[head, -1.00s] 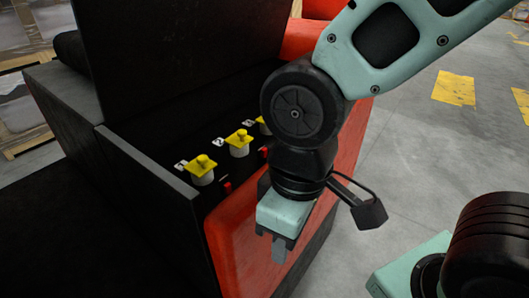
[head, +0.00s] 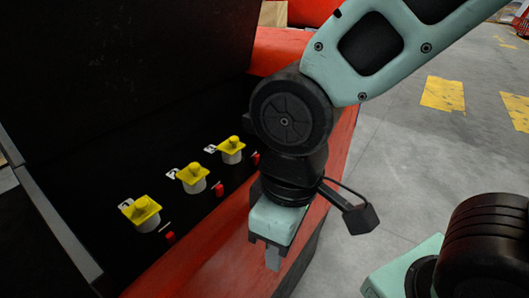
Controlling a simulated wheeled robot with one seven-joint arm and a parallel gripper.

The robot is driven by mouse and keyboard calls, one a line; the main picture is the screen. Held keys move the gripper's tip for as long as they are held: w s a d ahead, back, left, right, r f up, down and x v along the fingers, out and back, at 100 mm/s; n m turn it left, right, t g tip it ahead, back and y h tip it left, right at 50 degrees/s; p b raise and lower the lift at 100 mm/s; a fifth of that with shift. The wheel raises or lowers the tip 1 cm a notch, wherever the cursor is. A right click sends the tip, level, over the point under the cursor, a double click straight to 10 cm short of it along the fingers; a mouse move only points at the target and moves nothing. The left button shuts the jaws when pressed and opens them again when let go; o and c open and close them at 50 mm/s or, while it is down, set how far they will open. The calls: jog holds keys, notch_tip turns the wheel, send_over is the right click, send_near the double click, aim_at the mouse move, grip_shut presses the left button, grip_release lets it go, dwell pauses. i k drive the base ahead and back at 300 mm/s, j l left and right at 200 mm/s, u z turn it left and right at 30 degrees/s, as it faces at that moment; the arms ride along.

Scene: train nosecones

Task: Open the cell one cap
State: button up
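Three yellow caps with round knobs sit on pale round necks in a row inside the dark battery compartment: a near-left cap (head: 140,212), a middle cap (head: 192,176) and a far-right cap (head: 231,147). All three look closed. Small white number labels lie beside them, too small to read surely, so I cannot tell which is cell one. My gripper (head: 273,258) points down over the red side, right of the caps and apart from them. It holds nothing that I can see. Its fingers show edge-on, so their opening is unclear.
A large dark raised lid (head: 130,70) stands behind the caps. Small red parts (head: 217,189) lie beside the caps. The red body edge (head: 230,245) runs between the compartment and the open grey floor (head: 410,150) at right, which has yellow markings.

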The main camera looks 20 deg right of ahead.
aim_at(144, 208)
jog(key=k+j+u, duration=0.25)
jog(key=k+j, duration=0.2)
jog(key=k, duration=0.25)
jog(key=k+j+u, duration=0.25)
jog(key=k+j, duration=0.35)
jog(key=k, duration=0.1)
